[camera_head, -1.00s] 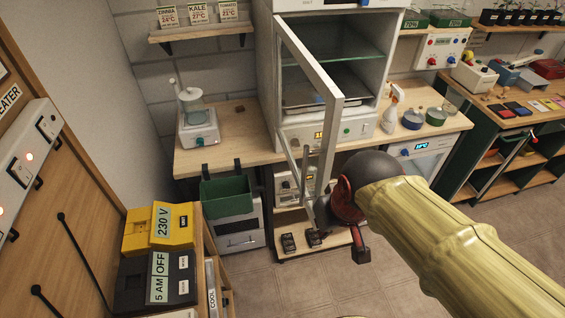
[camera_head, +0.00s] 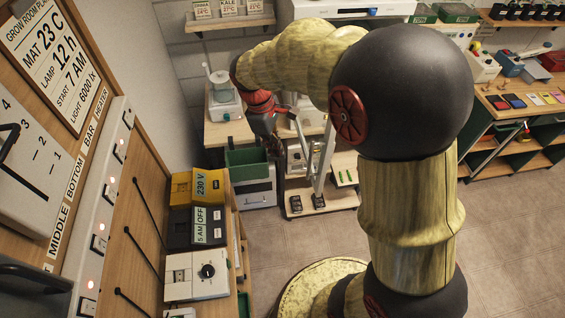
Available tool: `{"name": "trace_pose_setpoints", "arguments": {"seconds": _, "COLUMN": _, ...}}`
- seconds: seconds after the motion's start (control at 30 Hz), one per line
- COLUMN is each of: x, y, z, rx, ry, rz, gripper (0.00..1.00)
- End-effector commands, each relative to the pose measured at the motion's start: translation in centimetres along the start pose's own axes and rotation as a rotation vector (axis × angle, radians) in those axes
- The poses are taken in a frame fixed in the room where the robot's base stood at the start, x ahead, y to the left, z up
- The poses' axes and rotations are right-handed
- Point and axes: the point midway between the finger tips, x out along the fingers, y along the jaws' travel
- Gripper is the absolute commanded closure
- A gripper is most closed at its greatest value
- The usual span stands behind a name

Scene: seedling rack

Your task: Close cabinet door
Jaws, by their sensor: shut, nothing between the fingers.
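The white cabinet (camera_head: 345,10) stands on the bench at the back, mostly hidden behind my arm. Only its top and a little of its lower front show. Its framed glass door (camera_head: 325,153) stands open, swung out toward me; its lower corner shows below my arm and the upper part is hidden. My gripper (camera_head: 276,146) is shut and empty, pointing down, just left of the door's lower part. I cannot tell whether it touches the door.
A wooden panel with switches (camera_head: 98,242) and yellow (camera_head: 208,184) and black boxes fill the left side. Open floor (camera_head: 510,235) lies at right.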

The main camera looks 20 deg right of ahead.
Motion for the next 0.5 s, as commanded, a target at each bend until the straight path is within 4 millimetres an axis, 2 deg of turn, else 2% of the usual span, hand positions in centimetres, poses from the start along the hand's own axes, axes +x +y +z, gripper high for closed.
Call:
{"name": "trace_pose_setpoints", "arguments": {"seconds": 0.1, "x": -1.0, "y": 1.4, "z": -0.3, "rx": -0.136, "ry": -0.009, "rz": 0.025, "gripper": 1.00}}
{"name": "trace_pose_setpoints", "arguments": {"seconds": 0.27, "x": -1.2, "y": 1.4, "z": 0.2, "rx": -0.259, "ry": -0.027, "rz": 0.019, "gripper": 1.00}}
{"name": "trace_pose_setpoints", "arguments": {"seconds": 0.37, "x": -0.9, "y": 1.3, "z": 0.2, "rx": -0.288, "ry": -0.028, "rz": 0.017, "gripper": 1.00}}
{"name": "trace_pose_setpoints", "arguments": {"seconds": 0.5, "x": 0.4, "y": 1.4, "z": 0.3, "rx": -0.292, "ry": -0.029, "rz": 0.017, "gripper": 1.00}}
